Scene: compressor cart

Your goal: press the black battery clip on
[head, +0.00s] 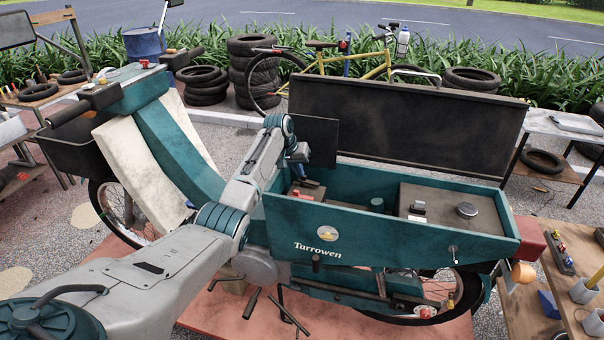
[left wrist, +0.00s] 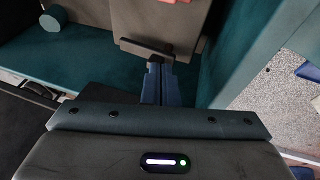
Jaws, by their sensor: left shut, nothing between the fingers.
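The black battery clip (left wrist: 145,48) lies as a dark bar along the near edge of a grey-brown box, the battery (left wrist: 165,22), in the left wrist view. My left gripper (left wrist: 159,66) is shut and empty, its blue fingertips right at the clip; whether they touch it I cannot tell. In the head view my left gripper (head: 302,176) points down into the left end of the teal cargo box (head: 390,221), close over the battery and the small dark clip (head: 311,184). A red piece (left wrist: 175,1) shows at the top edge of the left wrist view. My right gripper is out of view.
The raised dark lid (head: 405,120) stands behind the cargo box. A grey-brown unit (head: 440,207) with a round cap fills its right end. A teal cylinder (head: 377,204) stands between. The box walls are close around my left gripper.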

